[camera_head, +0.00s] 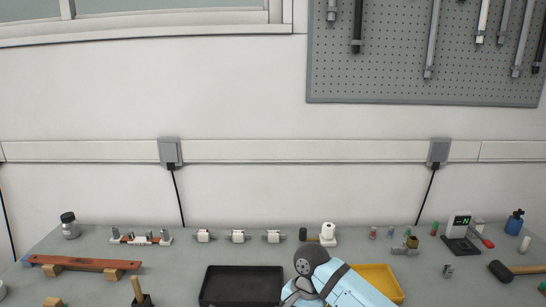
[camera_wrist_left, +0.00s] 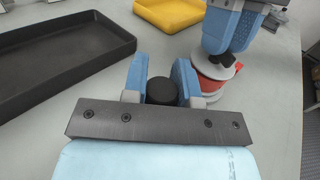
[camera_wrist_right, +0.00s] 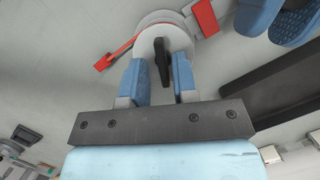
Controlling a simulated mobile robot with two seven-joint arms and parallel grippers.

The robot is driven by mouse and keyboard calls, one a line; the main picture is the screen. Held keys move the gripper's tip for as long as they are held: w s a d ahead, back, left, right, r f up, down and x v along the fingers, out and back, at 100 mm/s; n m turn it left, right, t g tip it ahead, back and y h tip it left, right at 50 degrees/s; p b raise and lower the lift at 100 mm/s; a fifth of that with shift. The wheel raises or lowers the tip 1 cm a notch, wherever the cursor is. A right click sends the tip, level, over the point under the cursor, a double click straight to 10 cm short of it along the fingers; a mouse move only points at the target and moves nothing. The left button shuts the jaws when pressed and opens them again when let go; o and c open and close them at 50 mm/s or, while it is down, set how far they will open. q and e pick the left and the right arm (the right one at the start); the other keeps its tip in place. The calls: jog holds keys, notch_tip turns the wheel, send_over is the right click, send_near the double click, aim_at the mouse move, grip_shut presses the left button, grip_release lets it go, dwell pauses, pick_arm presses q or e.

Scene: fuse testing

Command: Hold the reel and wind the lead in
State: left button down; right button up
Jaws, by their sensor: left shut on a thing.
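The reel shows in the right wrist view as a pale grey round disc (camera_wrist_right: 150,40) with red parts and a black crank knob (camera_wrist_right: 163,62). In the left wrist view the reel (camera_wrist_left: 212,76) is red and white, right of my left gripper. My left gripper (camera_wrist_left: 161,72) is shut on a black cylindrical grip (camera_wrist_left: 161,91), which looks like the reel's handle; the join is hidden. My right gripper (camera_wrist_right: 158,72) is over the disc, its fingers open on both sides of the knob with gaps showing. In the head view an arm of mine hides the reel.
A black tray (camera_head: 208,290) and a yellow tray (camera_head: 392,278) lie at the bench front. Fuse holders (camera_head: 238,236), a meter (camera_head: 459,225), a mallet (camera_head: 505,270) and a wooden rest (camera_head: 85,262) stand around. The black tray is close beside my left gripper.

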jog(key=shift+a+r, duration=0.1)
jog(key=shift+r, duration=2.85)
jog(key=shift+o, duration=0.2)
jog(key=shift+r, duration=0.1)
jog(key=t, duration=0.1)
jog(key=r+t+h, duration=0.1)
jog(key=shift+s+a+t, duration=0.15)
jog(key=shift+a+t, duration=0.05)
jog(key=shift+t, duration=0.2)
jog(key=shift+d+f, duration=0.1)
jog(key=shift+f, duration=3.45)
